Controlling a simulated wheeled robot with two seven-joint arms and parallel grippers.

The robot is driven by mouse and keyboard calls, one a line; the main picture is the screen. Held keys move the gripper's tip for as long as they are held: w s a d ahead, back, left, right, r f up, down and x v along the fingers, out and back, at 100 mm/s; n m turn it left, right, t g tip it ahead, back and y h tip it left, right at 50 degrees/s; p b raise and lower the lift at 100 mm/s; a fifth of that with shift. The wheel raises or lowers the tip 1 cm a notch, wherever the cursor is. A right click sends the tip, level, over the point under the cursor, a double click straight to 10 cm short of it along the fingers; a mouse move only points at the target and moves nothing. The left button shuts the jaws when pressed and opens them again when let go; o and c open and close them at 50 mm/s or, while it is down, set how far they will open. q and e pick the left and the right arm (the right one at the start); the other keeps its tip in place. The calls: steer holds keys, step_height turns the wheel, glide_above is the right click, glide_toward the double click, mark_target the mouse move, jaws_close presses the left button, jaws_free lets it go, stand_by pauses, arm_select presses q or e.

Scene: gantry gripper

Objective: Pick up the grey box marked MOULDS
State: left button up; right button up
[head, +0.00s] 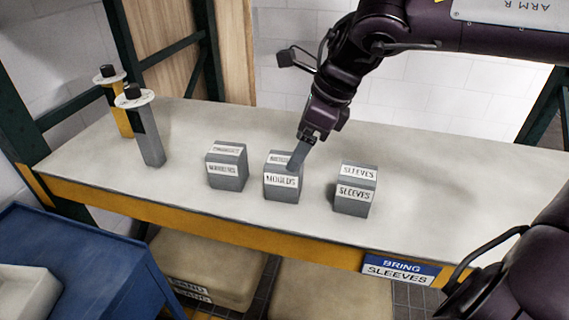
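The grey box marked MOULDS (282,182) stands upright on the pale tabletop, in the middle of a row of three similar boxes. It has a white label on its front and another on its top, the top one partly covered. My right gripper (294,164) reaches down from the upper right, with a grey finger at the top right of this box. The finger overlaps the box in the picture; I cannot tell whether it touches. I see only one finger clearly, so its opening is unclear. My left gripper is not in view.
A grey box marked SLEEVES (355,190) stands to the right and another grey box (227,166) to the left. Two upright tools (149,137) (121,112) stand at the left. A sign on the front edge reads BRING SLEEVES (400,269). The tabletop's right side is clear.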

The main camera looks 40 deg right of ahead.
mark_target(284, 167)
steer(key=x, duration=0.4)
steer(key=a+x, duration=0.1)
steer(key=x, duration=0.2)
steer(key=shift+r, duration=0.1)
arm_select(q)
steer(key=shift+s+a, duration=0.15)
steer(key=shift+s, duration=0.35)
arm_select(e)
steer(key=shift+s, duration=0.1)
steer(key=c, duration=1.3)
steer(key=shift+o, duration=0.2)
steer(key=shift+r, duration=0.15)
